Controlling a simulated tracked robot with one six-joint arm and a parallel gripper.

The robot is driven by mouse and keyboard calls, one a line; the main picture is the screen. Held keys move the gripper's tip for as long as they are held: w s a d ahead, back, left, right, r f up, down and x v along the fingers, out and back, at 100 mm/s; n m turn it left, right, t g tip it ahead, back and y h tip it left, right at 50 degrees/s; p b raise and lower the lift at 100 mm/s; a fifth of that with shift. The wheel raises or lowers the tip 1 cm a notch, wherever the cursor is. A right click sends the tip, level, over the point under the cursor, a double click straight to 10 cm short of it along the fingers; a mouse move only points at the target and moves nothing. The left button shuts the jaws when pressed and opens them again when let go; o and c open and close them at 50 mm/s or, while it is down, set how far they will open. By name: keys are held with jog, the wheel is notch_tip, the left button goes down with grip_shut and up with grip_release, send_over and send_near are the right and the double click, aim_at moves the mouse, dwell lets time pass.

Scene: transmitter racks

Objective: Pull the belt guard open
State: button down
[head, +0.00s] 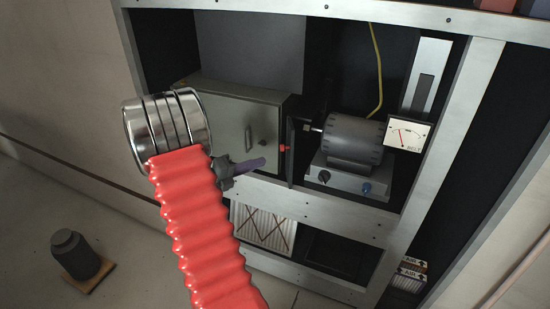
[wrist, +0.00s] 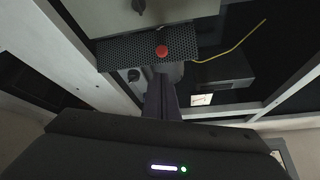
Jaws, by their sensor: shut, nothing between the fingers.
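The belt guard (wrist: 120,53) is a dark perforated panel with a round red knob (wrist: 162,51) in the wrist view. In the head view the guard (head: 291,163) shows as a narrow dark upright panel between the grey cabinet and the motor, with the red knob (head: 283,148) on its left side. My gripper (head: 262,163) is shut and empty, left of the knob and a little lower in the head view. In the wrist view its fingers (wrist: 161,80) point toward the knob, with a visible gap. How far the guard stands open I cannot tell.
A grey cabinet (head: 225,120) with a handle stands left of the guard. A grey motor (head: 352,138) sits to its right, beside a dial meter (head: 407,136). A yellow cable (head: 378,65) hangs above. Pale rack rails (head: 320,207) frame the bay. A dark canister (head: 72,253) stands on the floor.

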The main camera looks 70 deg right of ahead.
aim_at(290, 153)
dwell(0.4)
jog(key=x, duration=1)
dwell(0.4)
